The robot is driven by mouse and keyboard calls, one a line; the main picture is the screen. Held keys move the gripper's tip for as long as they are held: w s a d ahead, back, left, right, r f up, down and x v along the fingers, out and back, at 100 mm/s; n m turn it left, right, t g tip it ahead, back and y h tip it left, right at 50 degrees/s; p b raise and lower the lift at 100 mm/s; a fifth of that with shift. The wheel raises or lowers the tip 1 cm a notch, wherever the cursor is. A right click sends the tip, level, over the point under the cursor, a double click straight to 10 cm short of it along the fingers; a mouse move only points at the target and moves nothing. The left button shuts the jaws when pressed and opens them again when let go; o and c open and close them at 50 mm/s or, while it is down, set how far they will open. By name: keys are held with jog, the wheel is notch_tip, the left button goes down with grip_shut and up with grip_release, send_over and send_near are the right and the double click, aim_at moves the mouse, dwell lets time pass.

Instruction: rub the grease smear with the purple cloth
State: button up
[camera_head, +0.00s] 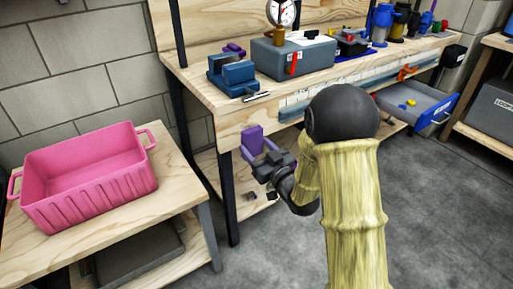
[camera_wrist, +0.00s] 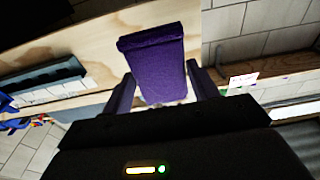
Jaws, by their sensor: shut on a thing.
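The purple cloth (camera_head: 252,140) is a folded, thick pad held in my gripper (camera_head: 262,158), in front of the workbench's front edge and below its top. In the wrist view the cloth (camera_wrist: 158,62) stands up between the two fingers of my gripper (camera_wrist: 165,90), which are shut on it. Wooden bench surface shows behind it there. The cloth appears apart from the bench, though the gap is hard to judge. I cannot make out the grease smear in either view.
The workbench (camera_head: 205,92) carries a blue vise (camera_head: 232,75), a grey box (camera_head: 292,57), a gauge and several bottles. A blue drawer (camera_head: 425,104) stands open at right. A pink bin (camera_head: 90,180) sits on a low table at left. Grey floor lies clear at right.

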jog(key=shift+b+v, duration=0.4)
jog(key=shift+v, duration=1.05)
jog(key=shift+r, duration=0.2)
jog(key=shift+w, duration=0.1)
jog(key=shift+f+x, duration=0.15)
jog(key=shift+x, duration=1)
jog(key=shift+f+x, duration=0.15)
jog(key=shift+x, duration=1)
jog(key=shift+f+x, duration=0.2)
jog(key=shift+x, duration=0.95)
jog(key=shift+x, duration=1)
jog(key=shift+w+f, duration=0.1)
jog(key=w+d, duration=0.1)
jog(key=d, duration=0.2)
jog(key=shift+w, duration=0.4)
jog(key=shift+w+d, duration=0.1)
jog(key=shift+d, duration=0.05)
